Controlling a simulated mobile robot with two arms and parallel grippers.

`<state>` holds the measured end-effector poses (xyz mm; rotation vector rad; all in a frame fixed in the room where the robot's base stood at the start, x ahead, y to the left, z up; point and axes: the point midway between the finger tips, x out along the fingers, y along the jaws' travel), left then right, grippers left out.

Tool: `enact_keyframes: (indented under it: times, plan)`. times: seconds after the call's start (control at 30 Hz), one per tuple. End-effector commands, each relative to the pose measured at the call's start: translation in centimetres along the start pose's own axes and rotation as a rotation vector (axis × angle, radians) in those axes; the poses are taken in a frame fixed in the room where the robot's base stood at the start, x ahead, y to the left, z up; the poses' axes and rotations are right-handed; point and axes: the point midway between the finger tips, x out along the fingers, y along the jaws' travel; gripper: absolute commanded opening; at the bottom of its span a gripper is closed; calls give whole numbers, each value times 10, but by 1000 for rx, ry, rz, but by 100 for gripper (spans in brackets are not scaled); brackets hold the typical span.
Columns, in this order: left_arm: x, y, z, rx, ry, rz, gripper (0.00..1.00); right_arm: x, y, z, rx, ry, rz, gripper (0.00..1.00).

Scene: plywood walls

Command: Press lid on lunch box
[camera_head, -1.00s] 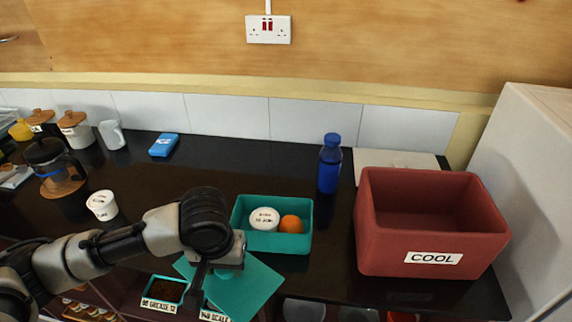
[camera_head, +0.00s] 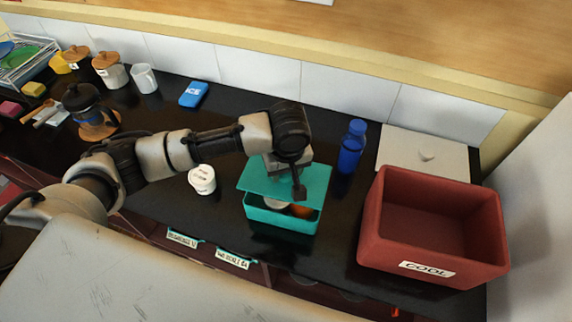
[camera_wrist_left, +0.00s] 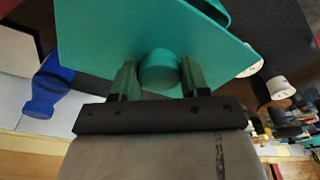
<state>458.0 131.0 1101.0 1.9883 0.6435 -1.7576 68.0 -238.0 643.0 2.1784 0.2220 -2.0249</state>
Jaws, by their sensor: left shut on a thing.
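The teal lunch box (camera_head: 283,222) stands on the black counter, with an orange (camera_head: 302,211) and part of a white tub (camera_head: 276,204) showing inside at its front. The flat teal lid (camera_head: 312,184) is above the box, covering its back part, with a gap at the front. I cannot tell whether it touches the rim. My left gripper (camera_head: 285,172) is shut on the lid's round knob; in the left wrist view the fingers (camera_wrist_left: 158,78) sit on either side of the knob (camera_wrist_left: 159,68). My right gripper is not in view.
A red COOL box (camera_head: 432,225) stands at the right, with a blue bottle (camera_head: 352,146) and a white lid (camera_head: 420,152) behind. A small white tub (camera_head: 202,179) stands left of the lunch box. A blue ICE pack (camera_head: 193,94) lies at the back.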

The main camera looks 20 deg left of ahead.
Motion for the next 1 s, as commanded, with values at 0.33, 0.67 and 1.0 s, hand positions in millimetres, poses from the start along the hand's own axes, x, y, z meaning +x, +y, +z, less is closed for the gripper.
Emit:
enact_keyframes:
  times: [0.33, 0.67, 1.0]
  plan:
    - [-4, 0, 0, -10, -1, -1, 22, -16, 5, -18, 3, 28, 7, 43]
    - [19, 0, 3, -12, 0, -2, 22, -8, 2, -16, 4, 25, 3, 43]
    - [39, 0, 5, -11, 0, -1, 22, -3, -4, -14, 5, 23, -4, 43]
